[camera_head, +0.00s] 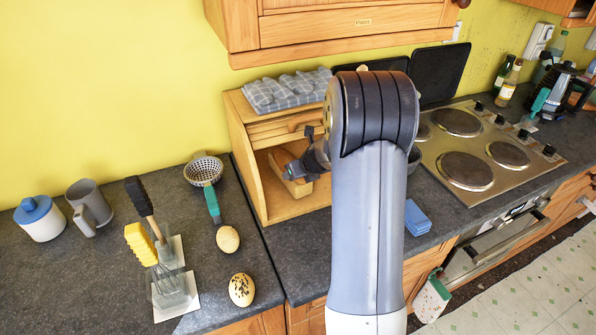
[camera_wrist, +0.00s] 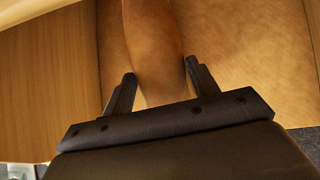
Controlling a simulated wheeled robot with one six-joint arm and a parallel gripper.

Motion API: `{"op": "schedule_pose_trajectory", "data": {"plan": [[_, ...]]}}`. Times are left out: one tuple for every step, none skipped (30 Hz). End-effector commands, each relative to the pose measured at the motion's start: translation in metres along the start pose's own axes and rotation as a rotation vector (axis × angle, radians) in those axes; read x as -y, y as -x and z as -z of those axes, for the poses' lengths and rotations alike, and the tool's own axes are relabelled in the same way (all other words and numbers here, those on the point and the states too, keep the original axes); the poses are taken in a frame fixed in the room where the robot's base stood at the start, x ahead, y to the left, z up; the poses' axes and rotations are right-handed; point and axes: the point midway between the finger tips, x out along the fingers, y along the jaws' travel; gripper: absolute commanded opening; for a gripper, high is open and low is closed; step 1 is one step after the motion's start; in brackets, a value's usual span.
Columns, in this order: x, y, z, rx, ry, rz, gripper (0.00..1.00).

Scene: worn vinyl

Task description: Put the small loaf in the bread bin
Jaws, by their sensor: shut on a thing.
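The wooden bread bin (camera_head: 247,165) stands open against the wall, its slatted shutter raised. My gripper (camera_wrist: 160,78) is inside the bin's opening, where the head view shows it partly hidden by my arm. It is shut on the small loaf (camera_wrist: 152,42), a long brown loaf that runs away between the two fingers in the wrist view. The loaf also shows in the head view (camera_head: 297,187), low inside the bin. A wooden side wall and floor surround it in the wrist view. I cannot tell whether the loaf touches the floor.
Folded checked cloth (camera_head: 287,91) lies on the bin. Blue sponges (camera_head: 417,217) and a hob (camera_head: 490,150) are to the right.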

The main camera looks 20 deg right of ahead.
Motion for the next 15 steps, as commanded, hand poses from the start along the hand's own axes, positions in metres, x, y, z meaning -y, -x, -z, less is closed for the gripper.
{"op": "schedule_pose_trajectory", "data": {"plan": [[0.0002,-0.0007,0.0002,0.001,0.0,0.001,0.36],[0.0002,-0.0011,0.0006,0.001,0.0,0.001,0.36],[0.0002,-0.0016,0.001,0.001,0.0,0.001,0.36],[0.0002,-0.002,0.0013,0.001,0.0,0.001,0.36],[0.0002,-0.0023,0.0016,0.001,0.0,0.001,0.36],[0.0002,-0.0028,0.002,0.001,0.0,0.001,0.36],[0.0002,-0.0032,0.0023,0.001,-0.001,0.001,0.36],[0.0002,-0.0027,0.0019,0.001,-0.001,0.001,0.58],[0.0002,-0.0025,0.0018,0.001,0.0,0.001,0.61],[0.0002,-0.0025,0.0018,0.001,0.0,0.001,0.63],[0.0002,-0.0026,0.0018,0.001,0.0,0.001,0.66],[0.0001,-0.0026,0.0019,0.001,0.0,0.001,0.69],[0.0001,-0.0026,0.0019,0.001,0.0,0.001,0.72],[0.0001,-0.0026,0.002,0.001,0.0,0.0,0.74],[0.0001,-0.0026,0.002,0.001,0.0,0.0,0.77]]}}
